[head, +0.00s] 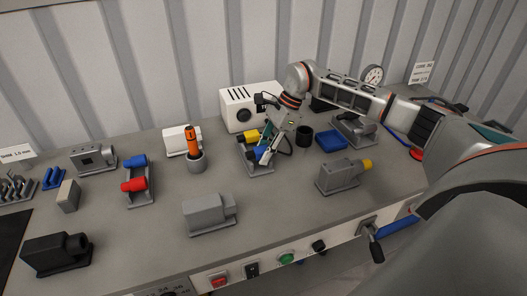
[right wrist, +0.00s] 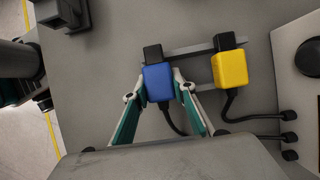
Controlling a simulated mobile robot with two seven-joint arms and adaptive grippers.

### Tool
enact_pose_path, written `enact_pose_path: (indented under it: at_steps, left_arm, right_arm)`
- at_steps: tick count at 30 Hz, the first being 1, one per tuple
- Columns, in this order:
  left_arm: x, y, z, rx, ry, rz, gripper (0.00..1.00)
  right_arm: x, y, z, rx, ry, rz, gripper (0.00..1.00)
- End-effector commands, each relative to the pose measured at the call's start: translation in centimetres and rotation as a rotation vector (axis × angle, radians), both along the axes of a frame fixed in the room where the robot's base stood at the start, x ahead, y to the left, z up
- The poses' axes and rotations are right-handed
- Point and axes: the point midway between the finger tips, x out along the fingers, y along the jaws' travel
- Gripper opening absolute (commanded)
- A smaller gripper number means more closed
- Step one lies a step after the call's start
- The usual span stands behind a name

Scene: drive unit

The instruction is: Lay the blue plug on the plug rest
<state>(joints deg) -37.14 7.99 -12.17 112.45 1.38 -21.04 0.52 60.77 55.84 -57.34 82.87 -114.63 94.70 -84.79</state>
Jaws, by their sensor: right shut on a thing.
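The blue plug (right wrist: 158,84), with a black tip and a dark cable, is between the fingers of my right gripper (right wrist: 160,88), which is shut on it. In the head view the gripper (head: 266,156) points down with the blue plug (head: 258,153) partly hidden by it. A grey plug rest (head: 257,172) lies under it, its bars (right wrist: 190,50) showing in the wrist view. The yellow plug (right wrist: 229,70) lies on the rest beside the blue plug. I cannot tell whether the blue plug touches the rest. My left gripper is not in view.
A white box (head: 249,107) stands behind the rest. A grey housing with a yellow end (head: 340,175) is to the right, a grey block (head: 207,214) in front. A cup with an orange-handled tool (head: 194,158) stands left. Bare bench lies between the front blocks.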

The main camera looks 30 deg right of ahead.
Motion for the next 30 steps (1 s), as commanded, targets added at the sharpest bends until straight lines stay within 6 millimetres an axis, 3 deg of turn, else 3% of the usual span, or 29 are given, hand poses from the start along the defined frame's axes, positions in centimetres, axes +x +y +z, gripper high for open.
enact_pose_path:
  at_steps: [13, 14, 15, 16, 26, 30]
  left_arm:
    - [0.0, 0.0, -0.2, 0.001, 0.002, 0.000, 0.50]
    - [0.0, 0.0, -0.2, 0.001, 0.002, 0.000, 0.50]
    - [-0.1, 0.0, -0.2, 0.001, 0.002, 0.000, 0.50]
    - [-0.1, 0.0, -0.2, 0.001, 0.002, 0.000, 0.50]
    - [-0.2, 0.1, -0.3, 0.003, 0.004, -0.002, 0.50]
    - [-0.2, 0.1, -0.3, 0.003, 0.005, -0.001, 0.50]
  right_arm:
    - [0.0, 0.0, -0.7, 0.000, 0.000, 0.000, 0.00]
    - [0.0, 0.0, -0.7, 0.000, 0.000, 0.000, 0.30]
    - [0.0, 0.0, -0.7, 0.000, 0.000, 0.000, 0.41]
    - [0.0, 0.0, -0.7, 0.000, 0.000, 0.000, 0.45]
    - [0.0, 0.0, -0.7, -0.001, 0.000, 0.000, 0.45]
    - [0.0, -0.5, 0.2, -0.002, -0.003, 0.000, 0.45]
